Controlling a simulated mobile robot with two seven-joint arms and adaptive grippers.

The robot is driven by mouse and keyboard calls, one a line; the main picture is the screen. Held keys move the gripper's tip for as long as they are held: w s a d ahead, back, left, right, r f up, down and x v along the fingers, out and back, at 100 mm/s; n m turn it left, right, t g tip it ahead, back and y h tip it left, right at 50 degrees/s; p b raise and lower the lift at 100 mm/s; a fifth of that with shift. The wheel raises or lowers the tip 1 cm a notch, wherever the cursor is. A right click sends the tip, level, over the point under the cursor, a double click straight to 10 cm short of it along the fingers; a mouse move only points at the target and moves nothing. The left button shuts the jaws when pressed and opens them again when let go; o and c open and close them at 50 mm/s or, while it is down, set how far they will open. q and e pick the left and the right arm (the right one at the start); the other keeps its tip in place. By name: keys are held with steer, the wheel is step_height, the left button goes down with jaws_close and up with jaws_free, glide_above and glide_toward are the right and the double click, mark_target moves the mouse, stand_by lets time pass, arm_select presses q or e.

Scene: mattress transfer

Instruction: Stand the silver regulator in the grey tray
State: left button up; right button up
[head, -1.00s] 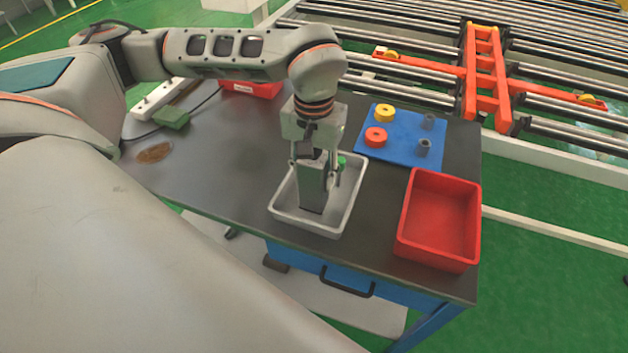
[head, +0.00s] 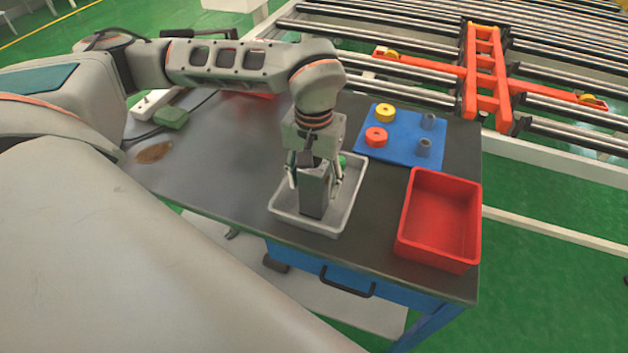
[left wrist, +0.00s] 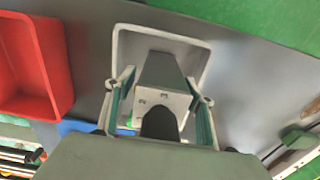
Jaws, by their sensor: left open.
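The silver regulator (head: 315,194) is a grey, box-like block standing upright in the grey tray (head: 283,209). The tray sits near the front of the dark table. My left gripper (head: 316,178) points down over the regulator, open, with one finger on each side of it. In the left wrist view the regulator (left wrist: 165,82) shows between the spread fingers, with the tray's rim (left wrist: 160,34) around it. A dark round part of it is partly hidden by my gripper. A small green part (head: 342,161) shows beside the regulator. My right gripper is not in view.
A red bin (head: 438,220) stands right of the tray. Behind it lies a blue mat (head: 400,150) with yellow and red rings and grey cylinders. A green block (head: 171,117) and a white power strip (head: 155,102) are at the back left.

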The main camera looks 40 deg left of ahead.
arm_select(q)
step_height(320, 180, up, 12)
steer(key=shift+r+p, duration=0.1)
steer(key=shift+p, duration=0.3)
stand_by(0.6)
